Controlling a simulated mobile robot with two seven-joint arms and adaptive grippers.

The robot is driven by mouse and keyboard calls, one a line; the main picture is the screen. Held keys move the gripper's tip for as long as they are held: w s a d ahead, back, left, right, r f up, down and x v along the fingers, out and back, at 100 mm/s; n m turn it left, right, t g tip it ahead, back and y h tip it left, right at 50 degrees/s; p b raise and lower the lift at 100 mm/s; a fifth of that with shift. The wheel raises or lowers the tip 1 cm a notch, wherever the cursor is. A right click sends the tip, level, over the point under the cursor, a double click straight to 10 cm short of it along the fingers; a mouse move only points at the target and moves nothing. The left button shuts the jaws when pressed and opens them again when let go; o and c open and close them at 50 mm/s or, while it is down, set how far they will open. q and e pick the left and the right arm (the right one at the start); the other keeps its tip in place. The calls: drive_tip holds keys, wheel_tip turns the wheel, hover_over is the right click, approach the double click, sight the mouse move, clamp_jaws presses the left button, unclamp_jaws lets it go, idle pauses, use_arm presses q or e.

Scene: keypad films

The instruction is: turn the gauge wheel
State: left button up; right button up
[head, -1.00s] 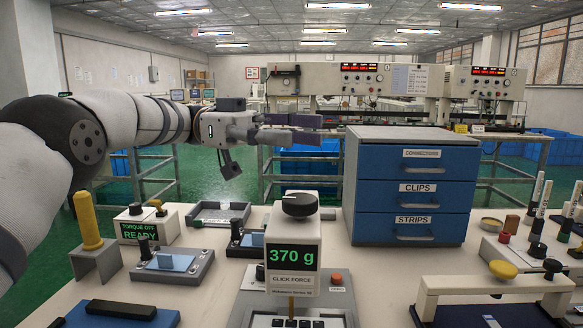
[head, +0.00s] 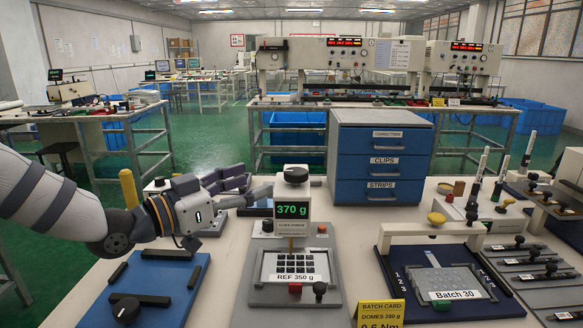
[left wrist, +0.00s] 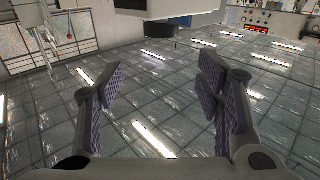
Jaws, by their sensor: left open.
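The gauge wheel (head: 295,174) is a black knob on top of the white click force gauge (head: 292,228), whose green display reads 370 g. My left gripper (head: 252,186) is open, just left of the gauge at about the wheel's height. Its purple-padded fingers point toward the wheel and appear apart from it. In the left wrist view the picture is upside down: the dark wheel (left wrist: 160,28) hangs from the pale gauge housing (left wrist: 165,8), beyond and between the open fingers (left wrist: 163,75). Nothing is between the fingers. My right gripper is not in view.
A blue drawer cabinet (head: 381,160) stands right of the gauge. A yellow-topped post (head: 129,187) is by my left arm. A blue tray (head: 150,285) lies front left, and a bridge-like stand (head: 432,228) front right. A yellow batch card (head: 381,313) is at the front.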

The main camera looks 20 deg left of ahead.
sight(287, 175)
use_arm(q)
drive_tip(key=w+d, duration=0.1)
drive_tip(key=w+d+f, duration=0.1)
drive_tip(key=w, duration=0.1)
drive_tip(key=w+d, duration=0.1)
drive_tip(key=w, duration=0.1)
drive_tip(key=shift+w+f, duration=0.1)
drive_tip(key=shift+f, duration=0.2)
drive_tip(key=b+x, duration=0.1)
drive_tip(key=x, duration=0.5)
drive_tip(key=shift+w+r, duration=0.1)
drive_tip(key=shift+w, duration=0.1)
drive_tip(key=shift+d+r, duration=0.1)
drive_tip(key=shift+r, duration=0.05)
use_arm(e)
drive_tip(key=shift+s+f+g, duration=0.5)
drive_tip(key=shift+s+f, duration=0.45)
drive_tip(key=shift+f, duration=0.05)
use_arm(q)
drive_tip(key=shift+c, duration=0.5)
drive_tip(key=c, duration=1)
